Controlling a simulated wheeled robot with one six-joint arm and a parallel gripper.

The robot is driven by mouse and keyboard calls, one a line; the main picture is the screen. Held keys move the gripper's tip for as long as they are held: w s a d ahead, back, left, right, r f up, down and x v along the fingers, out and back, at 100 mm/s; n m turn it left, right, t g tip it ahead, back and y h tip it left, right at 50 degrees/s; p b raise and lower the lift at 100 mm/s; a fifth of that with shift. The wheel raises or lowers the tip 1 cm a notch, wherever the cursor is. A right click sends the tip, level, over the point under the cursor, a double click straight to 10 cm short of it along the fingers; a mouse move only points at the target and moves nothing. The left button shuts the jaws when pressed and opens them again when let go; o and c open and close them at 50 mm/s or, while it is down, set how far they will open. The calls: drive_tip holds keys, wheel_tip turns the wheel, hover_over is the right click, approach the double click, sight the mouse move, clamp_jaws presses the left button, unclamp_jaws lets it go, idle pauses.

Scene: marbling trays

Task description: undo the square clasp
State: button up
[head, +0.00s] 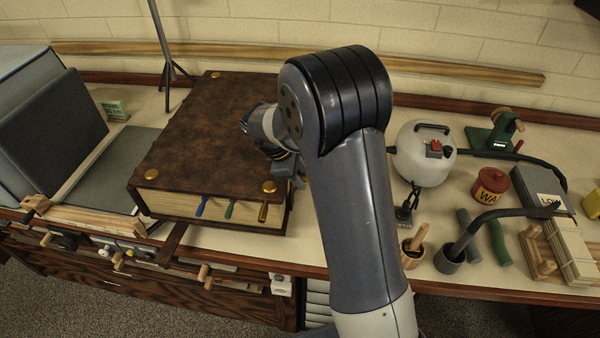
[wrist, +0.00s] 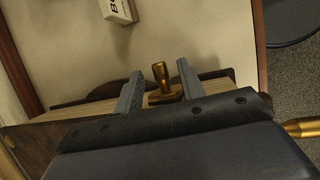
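A large brown leather-covered book (head: 205,125) with cream page edges lies on the bench in the head view. In the wrist view a brass clasp (wrist: 165,97) with a blocky base and an upright knob sits at the book's page edge (wrist: 90,109). My gripper (wrist: 160,69) is open, with one grey finger on each side of the knob. Gaps show between the knob and both fingers, so I see no grip on it. In the head view my gripper (head: 293,168) is at the book's right side, and my arm hides the clasp.
Blue (head: 202,206), green (head: 231,209) and brass (head: 263,212) pieces stick out of the book's front edge. A white round pot (head: 424,160) stands right of my arm. A small white box (wrist: 117,10) lies on the bench beyond the clasp.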

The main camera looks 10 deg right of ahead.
drive_tip(key=shift+c, duration=0.4)
clamp_jaws()
